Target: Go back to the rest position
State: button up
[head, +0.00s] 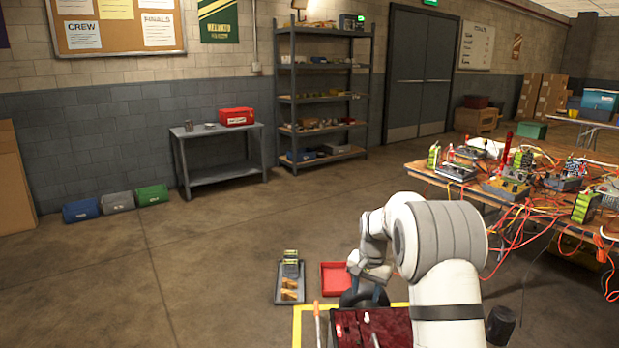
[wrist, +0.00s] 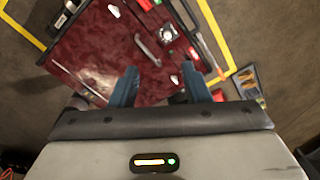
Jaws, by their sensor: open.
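My gripper (wrist: 163,92) is open, with two blue fingers spread apart and nothing seen between them. In the wrist view it hangs over a dark red surface (wrist: 80,65) that carries small parts. In the head view my arm reaches down over the same dark red surface (head: 388,326), and the fingers are mostly hidden there.
A grey tray (head: 278,296) with yellow items and a red tray (head: 335,268) lie on the floor beyond. A cluttered wooden table (head: 426,170) with cables hanging from it stands on the right. Open concrete floor (head: 180,270) lies to the left.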

jog(key=s+r+n+p, duration=0.1)
jog(key=s+r+p, duration=0.55)
jog(key=r, duration=0.75)
jog(key=s+r+n+p, duration=0.1)
jog(key=s+r+p, duration=0.2)
jog(key=s, duration=0.7)
jog(key=s+r+n+t+p, duration=0.1)
jog(key=s+r+p, duration=0.3)
jog(key=s+r, duration=0.4)
jog(key=s+r+n+t+p, duration=0.1)
jog(key=s+r+n+p, duration=0.2)
jog(key=s, duration=0.9)
notch_tip(320, 180, up, 3)
jog(key=shift+a+r+p, duration=0.15)
jog(key=shift+a+p, duration=0.1)
jog(key=shift+p, duration=0.4)
jog(key=shift+s, duration=0.1)
jog(key=shift+d, duration=0.1)
jog(key=shift+c, duration=0.7)
